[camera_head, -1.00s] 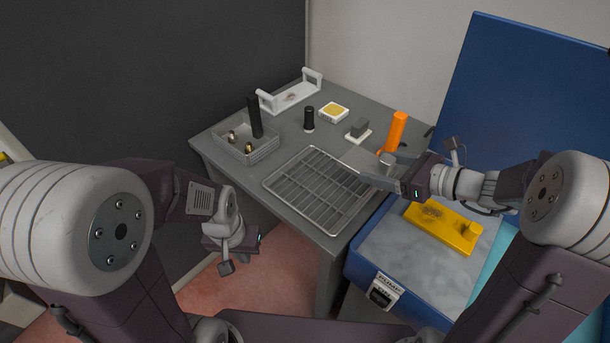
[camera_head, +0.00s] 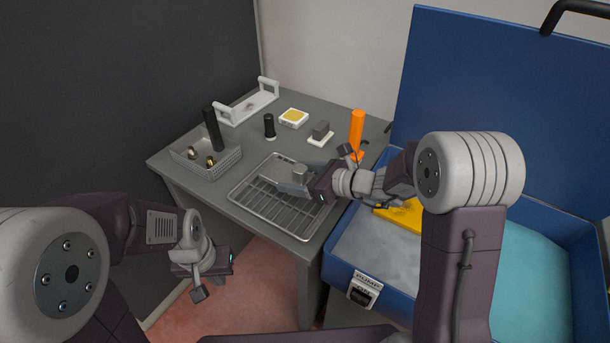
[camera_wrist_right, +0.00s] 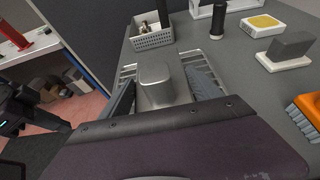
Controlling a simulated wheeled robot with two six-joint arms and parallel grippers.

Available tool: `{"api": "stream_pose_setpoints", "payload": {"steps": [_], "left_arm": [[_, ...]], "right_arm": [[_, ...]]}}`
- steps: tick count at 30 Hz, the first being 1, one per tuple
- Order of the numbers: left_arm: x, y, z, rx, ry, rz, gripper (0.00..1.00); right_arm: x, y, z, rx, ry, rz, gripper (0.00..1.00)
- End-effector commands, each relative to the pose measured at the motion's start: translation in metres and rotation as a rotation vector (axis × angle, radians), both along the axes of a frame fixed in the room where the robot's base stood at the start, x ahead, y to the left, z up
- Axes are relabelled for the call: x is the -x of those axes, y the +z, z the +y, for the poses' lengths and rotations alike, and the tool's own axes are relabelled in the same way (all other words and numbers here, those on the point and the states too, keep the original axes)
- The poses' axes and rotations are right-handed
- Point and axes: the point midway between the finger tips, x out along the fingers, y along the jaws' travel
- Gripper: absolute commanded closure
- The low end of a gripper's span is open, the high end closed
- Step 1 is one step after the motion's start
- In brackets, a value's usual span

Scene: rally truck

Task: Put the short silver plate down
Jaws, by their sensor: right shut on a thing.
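The short silver plate (camera_head: 282,168) is at the far right part of the wire rack (camera_head: 240,200), over or on it; I cannot tell whether it touches the wires. Its squarish silver knob (camera_wrist_right: 155,86) stands between the fingers of my right gripper (camera_head: 298,182) in the right wrist view. That gripper is shut on the knob and hides part of the plate. My left gripper (camera_head: 205,285) hangs low at the left, in front of the table and away from the plate; its fingers are mostly hidden.
A grey basket (camera_head: 184,160), a white handled tray (camera_head: 250,108), a black cylinder (camera_head: 269,124), a yellow-topped white block (camera_head: 293,118), a grey block on a white base (camera_head: 320,133) and an orange-handled brush (camera_head: 357,128) surround the rack. An open blue case (camera_head: 340,265) stands right.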

Motion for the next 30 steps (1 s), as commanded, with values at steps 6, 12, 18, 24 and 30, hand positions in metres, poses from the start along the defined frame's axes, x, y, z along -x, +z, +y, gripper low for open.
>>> {"api": "stream_pose_setpoints", "payload": {"steps": [6,12,18,24,30], "left_arm": [[0.000,-0.009,0.000,0.000,0.000,0.000,1.00],[0.000,-0.009,0.000,0.000,0.000,0.000,1.00],[0.000,-0.011,0.000,0.000,0.000,0.000,1.00],[0.000,-0.012,0.000,0.000,0.000,0.000,1.00],[0.000,-0.012,0.000,0.000,0.000,0.000,1.00]], "right_arm": [[0.000,-0.031,0.000,-0.004,0.000,0.000,1.00],[-0.001,-0.037,0.000,-0.005,0.001,-0.006,1.00],[0.000,-0.038,0.000,-0.004,0.001,-0.005,1.00],[0.000,-0.042,0.000,0.000,0.001,0.000,0.06],[0.000,-0.042,-0.001,0.000,0.001,0.000,0.06]]}}
